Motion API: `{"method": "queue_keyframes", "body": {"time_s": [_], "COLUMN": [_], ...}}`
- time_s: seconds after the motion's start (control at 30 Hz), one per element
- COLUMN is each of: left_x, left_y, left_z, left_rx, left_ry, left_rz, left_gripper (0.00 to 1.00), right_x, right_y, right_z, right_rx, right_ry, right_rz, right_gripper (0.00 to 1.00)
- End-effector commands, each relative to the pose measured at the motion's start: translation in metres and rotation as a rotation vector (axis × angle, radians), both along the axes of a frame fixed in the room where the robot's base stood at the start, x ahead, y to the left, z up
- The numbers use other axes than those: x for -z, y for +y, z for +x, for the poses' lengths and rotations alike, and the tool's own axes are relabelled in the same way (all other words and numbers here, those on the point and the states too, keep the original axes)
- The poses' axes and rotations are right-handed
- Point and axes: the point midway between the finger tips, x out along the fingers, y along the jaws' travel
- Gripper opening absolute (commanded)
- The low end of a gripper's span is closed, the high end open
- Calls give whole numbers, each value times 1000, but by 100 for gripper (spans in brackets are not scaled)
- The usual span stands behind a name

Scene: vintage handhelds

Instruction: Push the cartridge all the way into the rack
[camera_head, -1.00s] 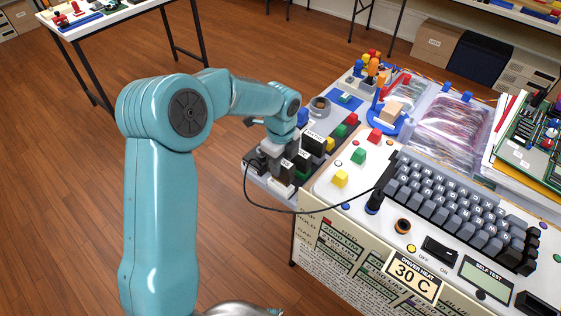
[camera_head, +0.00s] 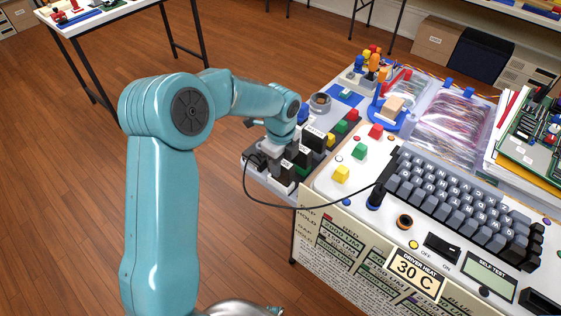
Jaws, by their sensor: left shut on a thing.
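My left gripper (camera_head: 268,152) is shut on a dark cartridge (camera_head: 285,170) at the near left end of the rack (camera_head: 328,149). The wrist and fingers hide much of the grip, and I cannot tell how deep the cartridge sits. Another dark cartridge with a white label (camera_head: 316,137) stands upright further back in the row. My right gripper is not in view.
A keyboard (camera_head: 455,205) fills the console's middle. A blue stand (camera_head: 388,118) and bagged parts (camera_head: 450,125) lie behind. Open floor is at left.

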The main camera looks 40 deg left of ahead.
Motion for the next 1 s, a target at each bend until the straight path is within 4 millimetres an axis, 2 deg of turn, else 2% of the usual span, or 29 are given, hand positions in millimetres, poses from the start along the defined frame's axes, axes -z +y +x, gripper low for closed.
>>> {"method": "queue_keyframes", "body": {"time_s": [0.57,0.6,0.67,0.7,1.0], "left_x": [15,15,14,14,12], "left_y": [0,0,0,0,0], "left_z": [0,0,0,0,0], "left_rx": [0,-1,0,0,0], "left_ry": [0,-1,-1,0,-1], "left_rz": [0,0,0,0,0], "left_gripper": [0,40,60,64,64], "right_x": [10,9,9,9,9], "right_y": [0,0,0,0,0], "right_z": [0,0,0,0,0], "right_rx": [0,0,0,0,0], "right_ry": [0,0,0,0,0], "right_rz": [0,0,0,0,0], "right_gripper": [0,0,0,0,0]}}
